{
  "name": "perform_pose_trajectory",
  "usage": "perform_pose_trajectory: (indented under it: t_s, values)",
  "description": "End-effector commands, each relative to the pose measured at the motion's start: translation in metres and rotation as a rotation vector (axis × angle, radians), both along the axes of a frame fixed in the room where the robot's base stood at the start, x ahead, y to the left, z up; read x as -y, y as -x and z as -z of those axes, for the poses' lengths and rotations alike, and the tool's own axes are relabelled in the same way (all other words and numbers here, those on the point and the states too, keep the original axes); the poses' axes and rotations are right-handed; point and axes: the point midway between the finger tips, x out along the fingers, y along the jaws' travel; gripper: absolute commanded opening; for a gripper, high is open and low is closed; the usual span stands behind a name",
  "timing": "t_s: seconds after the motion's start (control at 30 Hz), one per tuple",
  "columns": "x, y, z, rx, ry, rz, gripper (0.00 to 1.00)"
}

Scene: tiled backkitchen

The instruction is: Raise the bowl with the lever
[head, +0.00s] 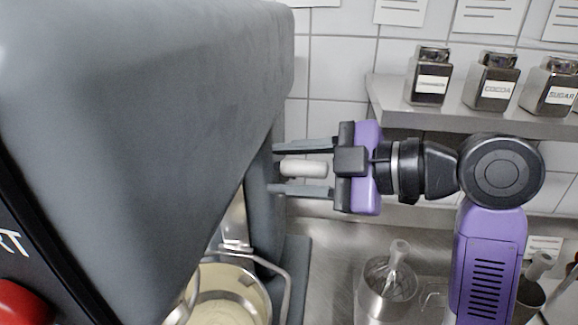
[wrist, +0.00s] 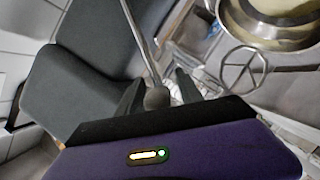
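The large grey mixer (head: 150,120) fills the left of the head view. Its metal bowl (head: 250,292) sits low under the mixer head, with pale contents; it also shows at the top right of the wrist view (wrist: 236,22). The lever's pale knob (head: 303,169) lies between the two fingers of my gripper (head: 274,168). In the head view there is a gap between the knob and each finger. In the wrist view the lever's thin rod (wrist: 140,42) runs down to the knob (wrist: 157,98), between the open fingers.
A shelf (head: 395,108) with several labelled jars (head: 493,82) is on the tiled wall at the upper right. A metal pot with a utensil (head: 385,297) stands on the steel counter below my arm. Papers (head: 402,10) hang on the wall.

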Motion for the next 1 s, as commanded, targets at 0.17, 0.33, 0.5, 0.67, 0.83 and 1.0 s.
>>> perform_pose_trajectory:
  t_s: [0.17,0.33,0.5,0.67,0.83,1.0]
  values:
    - [0.0003,0.0000,-0.0002,0.000,0.000,0.000,0.06]
    - [0.0005,0.0001,-0.0003,0.000,0.000,0.000,0.00]
    - [0.0005,0.0001,-0.0003,0.000,0.000,0.000,0.00]
    - [0.0006,0.0002,-0.0003,0.000,0.000,0.000,0.00]
    - [0.0007,0.0001,-0.0004,0.001,-0.001,0.001,0.00]
    - [0.0007,0.0001,-0.0004,0.001,-0.001,0.001,0.00]
